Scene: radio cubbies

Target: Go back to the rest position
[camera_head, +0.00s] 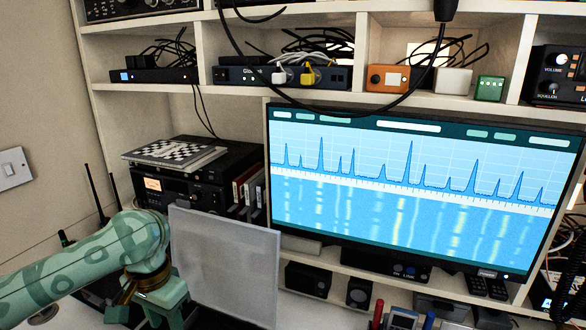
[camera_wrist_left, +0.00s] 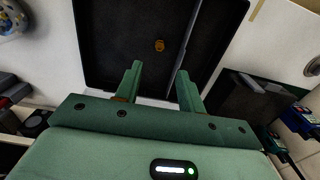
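My left arm comes in from the left in the head view, with its green gripper (camera_head: 160,305) low beside a pale grey flat panel (camera_head: 225,265). The panel hides part of the space behind it, and the fingertips are hard to make out there. In the left wrist view the two fingers of the left gripper (camera_wrist_left: 160,72) stand apart with nothing between them. A dark recessed surface (camera_wrist_left: 115,40) with a small orange-brown round spot lies beyond the fingertips. My right gripper is in neither view.
A large monitor (camera_head: 410,190) fills the middle right. Shelves above hold a router (camera_head: 240,76), an orange box (camera_head: 388,79) and cables; one black cable hangs before the monitor. A black radio (camera_head: 165,187) stands behind the panel. Small items crowd the desk at the lower right.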

